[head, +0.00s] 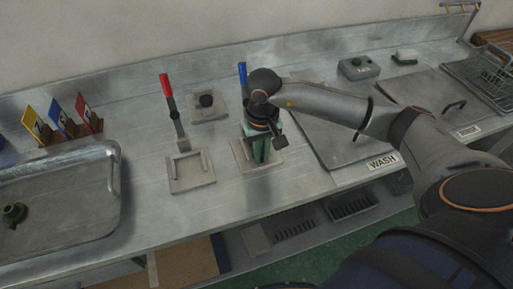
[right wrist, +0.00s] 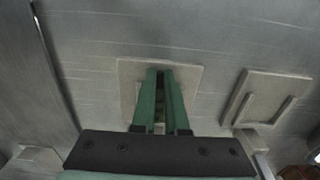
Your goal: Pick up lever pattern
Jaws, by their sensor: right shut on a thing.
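My right gripper (head: 261,158) points down over the right-hand square fixture plate (head: 241,158), below the blue-handled lever (head: 242,73). In the right wrist view, the long green fingers of the gripper (right wrist: 161,73) are close together at their tips, over the pale plate (right wrist: 128,88). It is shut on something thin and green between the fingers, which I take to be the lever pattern. The fingers hide most of it, and I cannot tell whether it touches the plate. My left gripper is not in view.
A red-handled lever (head: 167,86) stands behind the left fixture plate (head: 205,178). A black knob (head: 206,100) sits behind. The WASH lid (head: 340,150) and wire basket (head: 480,75) are at the right.

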